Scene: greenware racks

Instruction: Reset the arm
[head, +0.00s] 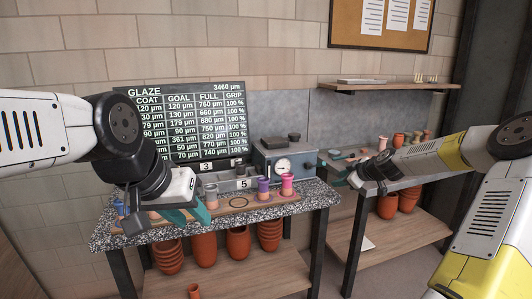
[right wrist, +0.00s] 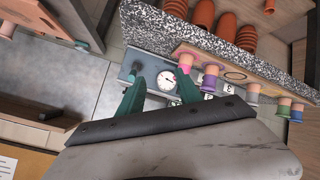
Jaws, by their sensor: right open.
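My left arm comes in from the left in the head view. Its gripper (head: 190,214), with teal fingers, hangs over the left part of the speckled bench (head: 112,240); I cannot tell how far apart the fingers are, and it hides part of the bench top. My right arm (head: 430,155) reaches in from the right, its hand near the gap between the two benches. In the right wrist view my right gripper (right wrist: 157,94) has its teal fingers apart with nothing held between them. The gauge box (right wrist: 152,74) lies beyond the fingers.
Purple and pink-topped cups (head: 263,188) stand on a wooden board (head: 222,207) on the speckled bench. A blue-grey gauge box (head: 283,163) and a glaze display (head: 190,125) stand behind. Terracotta pots (head: 238,243) fill the lower shelf. A second bench and a wall shelf (head: 390,86) are at right.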

